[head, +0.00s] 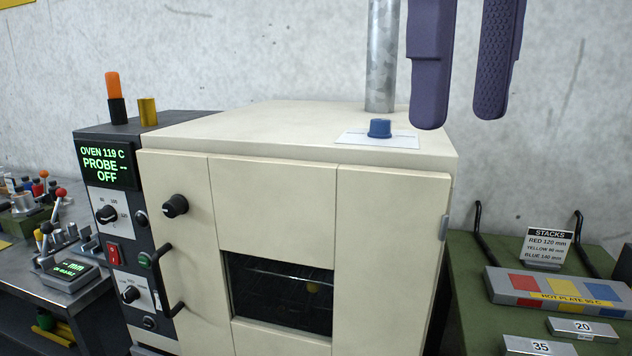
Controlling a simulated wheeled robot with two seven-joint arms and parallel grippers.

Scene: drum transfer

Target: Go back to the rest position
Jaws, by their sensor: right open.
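My right gripper (459,118) hangs down from the top edge of the head view, its two purple fingers spread apart with nothing between them. It appears over the right rear part of the cream oven (275,190), near a grey metal pipe (382,60). A small blue piece (380,128) stands on a white card (352,140) on the oven top, left of and below the fingertips in the picture. I cannot tell how high the fingers are above the oven. My left gripper is not in view.
The oven door is closed; its display (106,165) reads 119 C. Orange (112,84) and yellow (147,112) cylinders stand on the control cabinet. A green bench (465,295) at right bears a hot plate (550,290) and a sign (547,245). A cluttered steel bench (75,285) is at left.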

